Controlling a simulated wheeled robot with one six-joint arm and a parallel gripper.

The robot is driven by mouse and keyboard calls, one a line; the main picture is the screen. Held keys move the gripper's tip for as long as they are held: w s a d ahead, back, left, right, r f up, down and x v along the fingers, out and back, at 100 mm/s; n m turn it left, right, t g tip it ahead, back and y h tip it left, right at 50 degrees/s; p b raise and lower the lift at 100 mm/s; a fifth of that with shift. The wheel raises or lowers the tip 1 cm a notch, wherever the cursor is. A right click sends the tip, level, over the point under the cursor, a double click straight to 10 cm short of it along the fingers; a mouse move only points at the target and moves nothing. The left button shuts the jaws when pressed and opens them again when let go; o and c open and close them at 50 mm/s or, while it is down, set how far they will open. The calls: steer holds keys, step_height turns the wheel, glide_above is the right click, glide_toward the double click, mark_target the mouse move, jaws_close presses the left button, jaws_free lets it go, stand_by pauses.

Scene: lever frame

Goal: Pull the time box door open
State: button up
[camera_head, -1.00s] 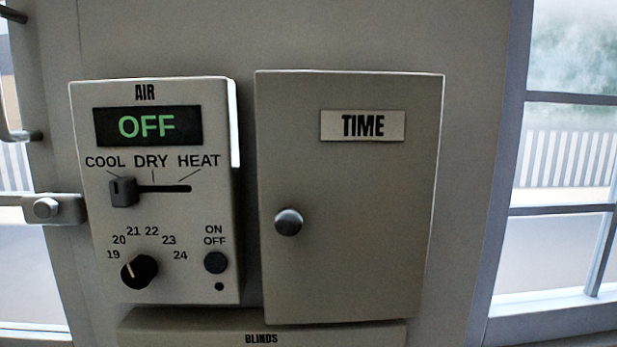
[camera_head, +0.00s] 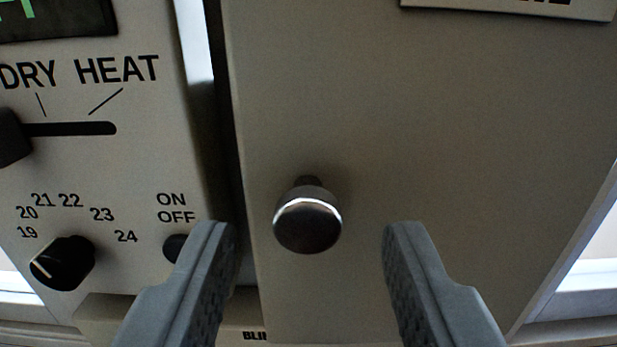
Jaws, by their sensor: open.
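The time box door (camera_head: 440,130) is a flat grey-beige panel that fills the middle and right of the view. It looks shut. Its round dark metal knob (camera_head: 308,220) stands out near the door's left edge. My gripper (camera_head: 308,235) is open, with one grey finger to the left of the knob and one to the right. Neither finger touches the knob in the picture. The TIME label (camera_head: 510,8) is cut off at the top edge.
The AIR panel (camera_head: 140,180) stands close on the left, with its slider, dial (camera_head: 62,263) and ON/OFF button (camera_head: 176,246). My left finger partly covers that button. The BLINDS box (camera_head: 110,308) is below. A window shows at the far right.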

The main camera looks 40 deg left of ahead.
steer(key=shift+x, duration=0.8)
jaws_close()
